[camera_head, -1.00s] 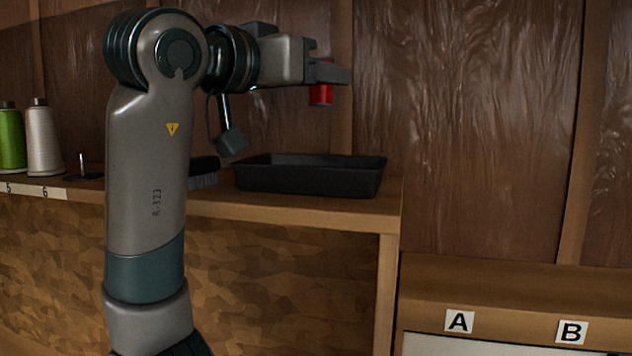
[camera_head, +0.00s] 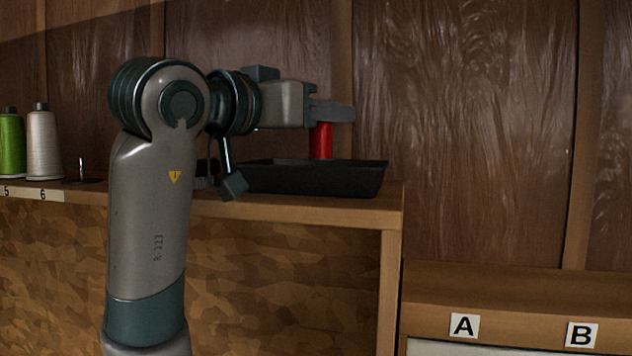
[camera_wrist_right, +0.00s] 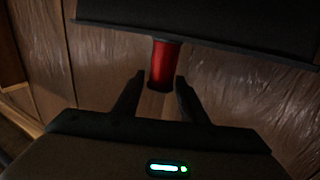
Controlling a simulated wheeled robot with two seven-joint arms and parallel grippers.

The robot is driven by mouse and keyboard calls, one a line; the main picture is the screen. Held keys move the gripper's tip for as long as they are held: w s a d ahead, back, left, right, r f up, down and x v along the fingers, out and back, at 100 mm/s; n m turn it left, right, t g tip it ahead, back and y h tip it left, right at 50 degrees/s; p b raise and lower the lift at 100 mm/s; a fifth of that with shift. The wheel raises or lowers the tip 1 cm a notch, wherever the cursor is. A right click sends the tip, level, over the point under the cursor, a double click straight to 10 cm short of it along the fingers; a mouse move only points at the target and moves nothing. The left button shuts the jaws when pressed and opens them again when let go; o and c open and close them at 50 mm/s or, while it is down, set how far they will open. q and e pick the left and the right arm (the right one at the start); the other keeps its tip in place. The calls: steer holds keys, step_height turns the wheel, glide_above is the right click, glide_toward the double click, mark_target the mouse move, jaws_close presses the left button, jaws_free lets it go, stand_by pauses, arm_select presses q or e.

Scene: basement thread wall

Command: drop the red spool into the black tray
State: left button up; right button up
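The red spool (camera_head: 321,141) is upright just below my right gripper (camera_head: 335,112) in the head view, and its lower end is hidden behind the rim of the black tray (camera_head: 315,181). I cannot tell whether it touches the tray floor. In the right wrist view the red spool (camera_wrist_right: 165,64) shows beyond the gap between the fingertips of my right gripper (camera_wrist_right: 158,88). The fingers stand apart with space on both sides of it. The black tray (camera_wrist_right: 200,22) fills the top of that view. My left gripper is not in view.
The tray stands near the right end of a wooden shelf (camera_head: 300,212). A green spool (camera_head: 11,140) and a white spool (camera_head: 43,142) stand at the far left beside a bare peg (camera_head: 82,170). A lower ledge with labels A (camera_head: 464,326) and B (camera_head: 580,335) is at right.

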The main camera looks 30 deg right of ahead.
steer(key=shift+o, duration=0.4)
steer(key=shift+a, duration=0.1)
steer(key=shift+s+a+f+b, duration=0.1)
steer(key=shift+s+a+b, duration=0.1)
steer(key=shift+a+b, duration=0.3)
steer(key=b+v, duration=0.5)
steer(key=v, duration=1.1)
steer(key=shift+b, duration=0.3)
steer(key=shift+a, duration=0.15)
